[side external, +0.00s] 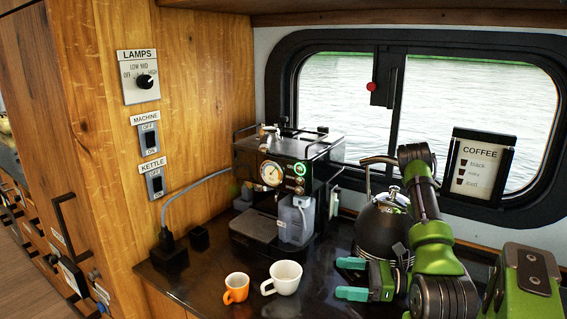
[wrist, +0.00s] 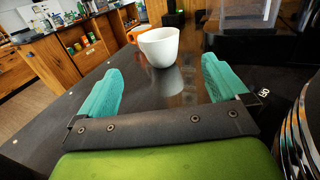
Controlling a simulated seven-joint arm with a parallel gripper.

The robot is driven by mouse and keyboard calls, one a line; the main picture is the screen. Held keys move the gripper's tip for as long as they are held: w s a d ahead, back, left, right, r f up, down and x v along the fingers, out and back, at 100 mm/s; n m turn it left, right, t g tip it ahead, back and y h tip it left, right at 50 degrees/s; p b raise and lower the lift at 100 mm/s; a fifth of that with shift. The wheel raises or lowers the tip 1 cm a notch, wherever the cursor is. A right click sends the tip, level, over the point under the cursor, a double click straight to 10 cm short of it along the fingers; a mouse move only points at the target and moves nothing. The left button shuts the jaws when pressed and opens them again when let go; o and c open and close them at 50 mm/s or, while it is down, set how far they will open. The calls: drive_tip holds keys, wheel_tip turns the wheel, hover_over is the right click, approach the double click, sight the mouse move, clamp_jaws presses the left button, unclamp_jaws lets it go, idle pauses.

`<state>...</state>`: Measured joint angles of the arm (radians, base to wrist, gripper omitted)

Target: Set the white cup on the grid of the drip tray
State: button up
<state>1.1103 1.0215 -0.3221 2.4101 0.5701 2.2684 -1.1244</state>
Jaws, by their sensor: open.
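The white cup (side external: 286,277) stands upright on the dark counter, its handle toward the left in the side view. In the wrist view the white cup (wrist: 158,47) is ahead of my gripper, between the lines of its two fingers and beyond their tips. My gripper (side external: 352,279) is open and empty, with teal fingers, to the right of the cup and apart from it. The fingers also show in the wrist view (wrist: 160,78). The drip tray (side external: 254,228) is at the front foot of the coffee machine (side external: 275,170), behind the cup. Nothing stands on its grid.
An orange cup (side external: 236,288) stands just left of the white cup. A dark kettle (side external: 383,228) stands behind my gripper. A clear water container (side external: 296,220) is beside the drip tray. The counter's front edge runs close to the cups.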

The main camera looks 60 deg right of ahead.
drive_tip(key=shift+s+d+r, duration=0.15)
drive_tip(key=shift+s, duration=0.1)
approach(273, 270)
drive_tip(key=shift+w, duration=0.85)
drive_tip(key=shift+x, duration=2.8)
drive_tip(key=shift+a, duration=0.2)
drive_tip(key=c, duration=1.1)
